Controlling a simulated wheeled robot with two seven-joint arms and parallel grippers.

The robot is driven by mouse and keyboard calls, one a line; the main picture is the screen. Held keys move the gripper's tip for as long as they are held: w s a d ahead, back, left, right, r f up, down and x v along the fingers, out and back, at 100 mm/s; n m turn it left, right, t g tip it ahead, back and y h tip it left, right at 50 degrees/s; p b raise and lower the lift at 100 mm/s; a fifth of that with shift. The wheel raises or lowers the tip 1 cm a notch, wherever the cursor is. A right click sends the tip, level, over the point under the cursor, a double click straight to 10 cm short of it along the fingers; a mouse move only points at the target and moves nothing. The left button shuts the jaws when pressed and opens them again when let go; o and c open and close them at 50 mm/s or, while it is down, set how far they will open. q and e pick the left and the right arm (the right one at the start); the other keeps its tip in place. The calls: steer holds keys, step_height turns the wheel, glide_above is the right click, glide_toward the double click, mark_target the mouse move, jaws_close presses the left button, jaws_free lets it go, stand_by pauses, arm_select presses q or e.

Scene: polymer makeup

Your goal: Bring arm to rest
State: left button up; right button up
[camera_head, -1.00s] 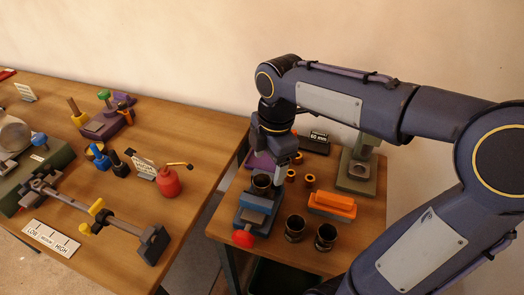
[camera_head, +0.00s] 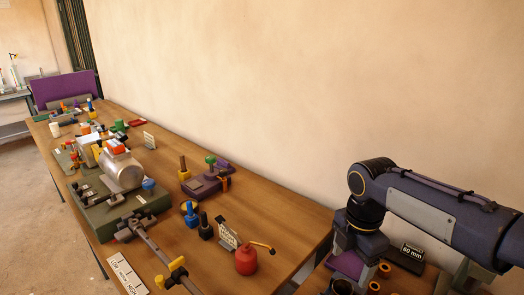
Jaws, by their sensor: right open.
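My right arm (camera_head: 430,205), dark blue with pale grey panels, reaches in from the right edge and bends down at its wrist. My right gripper (camera_head: 358,255) points down over the smaller table at the lower right. It is open, and I see nothing held in it. My left arm and gripper are not in view.
A long wooden table (camera_head: 300,215) at the left holds a grey machine (camera_head: 122,170), a red oil can (camera_head: 246,261) and a purple stand (camera_head: 202,187). On the smaller table, a "60 mm" sign (camera_head: 411,252) and several copper-coloured rings (camera_head: 384,268) lie close beside my gripper.

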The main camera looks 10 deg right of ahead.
steer(key=s+a+f+m+t+y, duration=0.1)
steer(key=s+a+f+m+t, duration=0.1)
steer(key=s+m, duration=0.6)
steer(key=s+a+f+m+t+y, duration=0.2)
steer(key=s+m, duration=0.6)
steer(key=m, duration=0.6)
steer(key=shift+s+m+t+y, duration=0.3)
steer(key=shift+m+t, duration=0.1)
steer(key=shift+t, duration=0.3)
